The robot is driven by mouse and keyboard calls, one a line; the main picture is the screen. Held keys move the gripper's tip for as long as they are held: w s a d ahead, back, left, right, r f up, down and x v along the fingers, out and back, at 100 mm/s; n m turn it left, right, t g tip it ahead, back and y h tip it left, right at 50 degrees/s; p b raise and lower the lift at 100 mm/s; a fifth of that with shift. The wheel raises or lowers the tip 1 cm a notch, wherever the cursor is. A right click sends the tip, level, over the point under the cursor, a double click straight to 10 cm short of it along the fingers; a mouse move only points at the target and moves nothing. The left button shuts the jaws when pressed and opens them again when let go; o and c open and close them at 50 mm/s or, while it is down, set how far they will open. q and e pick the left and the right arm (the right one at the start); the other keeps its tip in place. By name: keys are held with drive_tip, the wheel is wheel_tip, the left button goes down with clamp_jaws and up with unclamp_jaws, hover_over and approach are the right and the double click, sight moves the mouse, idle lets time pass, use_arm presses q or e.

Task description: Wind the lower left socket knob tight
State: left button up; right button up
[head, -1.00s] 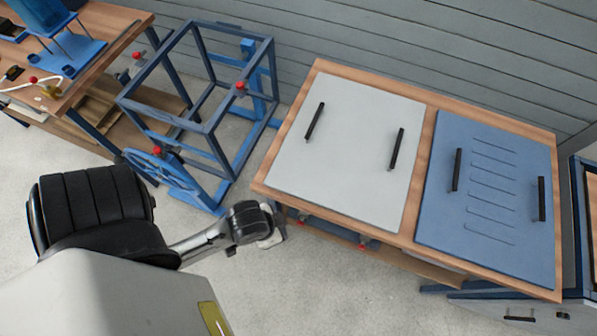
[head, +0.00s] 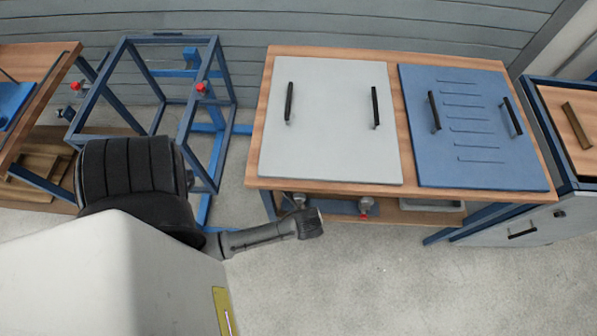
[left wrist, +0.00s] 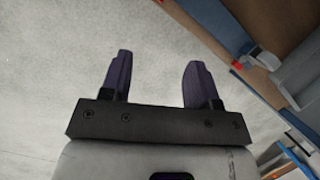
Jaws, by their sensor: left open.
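Red knobs show on the blue tube frame: one at its left (head: 75,86) and one on its front right post (head: 201,87) in the head view. The frame's lower front is hidden by my black arm part. Two more red-tipped fittings sit under the front edge of the workbench, a left one (head: 299,200) and a right one (head: 365,207). I cannot tell which is the lower left socket knob. My left gripper (left wrist: 158,80) is open and empty over bare floor in the left wrist view. Small red parts (left wrist: 237,66) show beyond its right finger. My right gripper is out of view.
The wooden workbench (head: 265,120) carries a grey panel (head: 330,135) and a blue panel (head: 475,155), each with black handles. A shelf is below it. Another wooden bench (head: 45,65) stands at the left. The floor (head: 420,290) before the workbench is clear.

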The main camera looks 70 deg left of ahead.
use_arm(q)
drive_tip(key=a+f+m+b, duration=0.2)
drive_tip(key=f, duration=0.3)
drive_tip(key=a+f+m+b, duration=0.1)
drive_tip(key=a+f+b, duration=0.1)
drive_tip(key=f, duration=0.4)
drive_tip(key=a+f+m+b, duration=0.2)
drive_tip(key=f+b, duration=0.2)
drive_tip(key=f, duration=0.1)
drive_tip(key=shift+w+a+f+m+g+y, duration=0.2)
drive_tip(key=shift+a+f+m+g+y, duration=0.1)
drive_tip(key=shift+y, duration=0.1)
